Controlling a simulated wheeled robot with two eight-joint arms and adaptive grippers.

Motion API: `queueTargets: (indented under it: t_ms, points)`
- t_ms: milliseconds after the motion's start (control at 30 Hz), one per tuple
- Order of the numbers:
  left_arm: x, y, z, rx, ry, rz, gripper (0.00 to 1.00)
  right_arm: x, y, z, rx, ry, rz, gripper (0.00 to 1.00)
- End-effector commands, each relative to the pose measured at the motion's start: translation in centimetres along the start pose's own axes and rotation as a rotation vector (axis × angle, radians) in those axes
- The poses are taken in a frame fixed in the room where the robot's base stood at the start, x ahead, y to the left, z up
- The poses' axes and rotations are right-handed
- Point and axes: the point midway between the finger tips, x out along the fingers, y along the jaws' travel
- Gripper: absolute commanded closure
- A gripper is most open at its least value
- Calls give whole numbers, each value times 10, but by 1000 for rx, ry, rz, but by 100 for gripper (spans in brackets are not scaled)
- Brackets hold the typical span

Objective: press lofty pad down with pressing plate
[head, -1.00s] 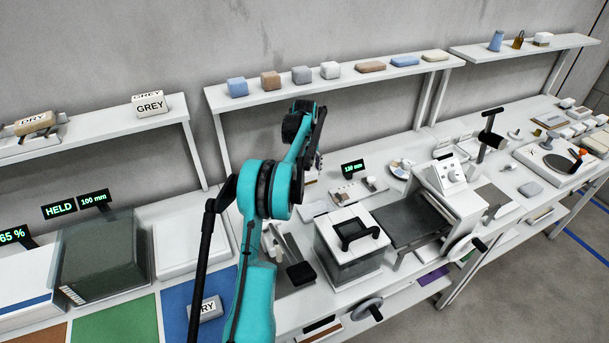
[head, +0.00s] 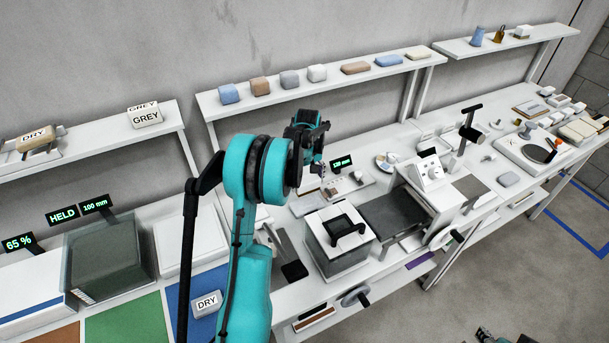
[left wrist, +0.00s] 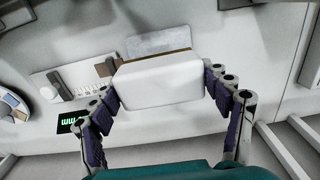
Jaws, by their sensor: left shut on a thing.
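The arm hides this block in the head view. A white plate with a black handle, likely the pressing plate (head: 322,217), sits on top of the clear-walled box. A dark piece at the bottom edge of the head view may be my right gripper (head: 487,335); its jaws are unclear.
A small display (head: 342,162) reads 120 mm behind the box. A grey-topped machine (head: 395,219) stands right of it. A shelf (head: 330,89) above holds several coloured pads. A dark tinted box (head: 105,253) stands at the left.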

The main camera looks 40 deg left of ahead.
Motion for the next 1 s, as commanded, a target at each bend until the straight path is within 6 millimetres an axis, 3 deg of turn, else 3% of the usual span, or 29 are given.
queueTargets:
  t_ms: [300, 733, 1000]
  points:
    - [2, 0, 0, 0, 0, 0, 63, 5, 0, 3, 0, 0, 0, 60]
    - [46, 0, 0, 0, 0, 0, 63, 32, 0, 23, 0, 0, 0, 60]
    - [51, 0, 0, 0, 0, 0, 63, 34, 0, 24, 0, 0, 0, 60]
